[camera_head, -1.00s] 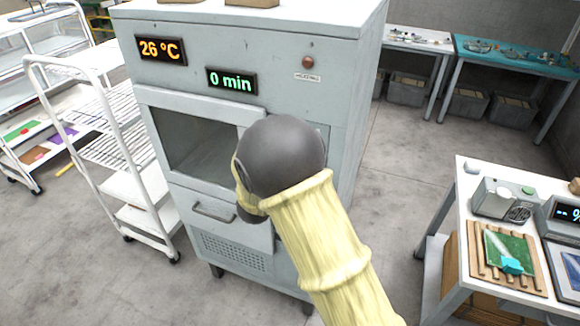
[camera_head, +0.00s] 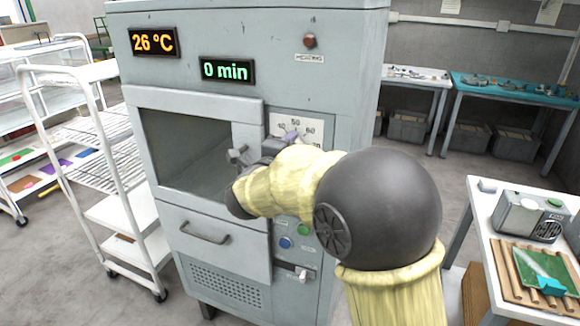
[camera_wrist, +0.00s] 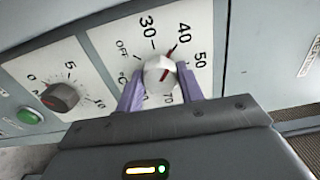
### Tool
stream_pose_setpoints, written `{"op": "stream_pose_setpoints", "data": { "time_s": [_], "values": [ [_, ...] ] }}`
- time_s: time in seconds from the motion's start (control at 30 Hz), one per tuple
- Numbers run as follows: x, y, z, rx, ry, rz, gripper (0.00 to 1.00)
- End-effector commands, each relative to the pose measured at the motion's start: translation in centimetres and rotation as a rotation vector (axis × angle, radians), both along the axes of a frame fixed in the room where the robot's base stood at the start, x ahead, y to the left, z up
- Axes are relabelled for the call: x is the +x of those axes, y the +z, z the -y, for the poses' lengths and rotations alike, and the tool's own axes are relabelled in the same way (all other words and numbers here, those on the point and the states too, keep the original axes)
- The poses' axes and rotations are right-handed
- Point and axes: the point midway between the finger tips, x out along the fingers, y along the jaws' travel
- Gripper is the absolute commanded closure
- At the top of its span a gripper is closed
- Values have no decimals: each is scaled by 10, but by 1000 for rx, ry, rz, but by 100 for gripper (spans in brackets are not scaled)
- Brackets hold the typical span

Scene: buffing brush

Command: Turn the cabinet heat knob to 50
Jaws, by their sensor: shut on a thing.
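The heat knob (camera_wrist: 158,75) is pale with a red pointer, on a white dial plate (camera_wrist: 105,45) marked OFF, 30, 40, 50 and on to 70. In the head view the dial plate (camera_head: 312,128) shows on the cabinet (camera_head: 285,45) front, with my wrist hiding the knob. The temperature display (camera_head: 154,42) reads 26 °C.
A smaller dark timer knob (camera_wrist: 60,97) and a green button (camera_wrist: 29,116) sit beside the heat dial. The time display (camera_head: 227,71) reads 0 min. A white rack cart (camera_head: 120,215) stands left; a worktable (camera_head: 480,215) stands right.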

Motion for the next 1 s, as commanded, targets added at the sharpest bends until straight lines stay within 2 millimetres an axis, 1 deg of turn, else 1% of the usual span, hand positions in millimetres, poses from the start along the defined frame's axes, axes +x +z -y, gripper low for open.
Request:
{"op": "stream_pose_setpoints", "data": {
  "time_s": [0.03, 0.1, 0.8, 1.0],
  "values": [
    [0, -9, 0, 39, -1, 13, 86],
    [0, -10, 0, 90, 1, 31, 86],
    [0, -8, 0, 651, 0, 234, 86],
    [0, -6, 0, 759, -2, 272, 86]
  ]
}}
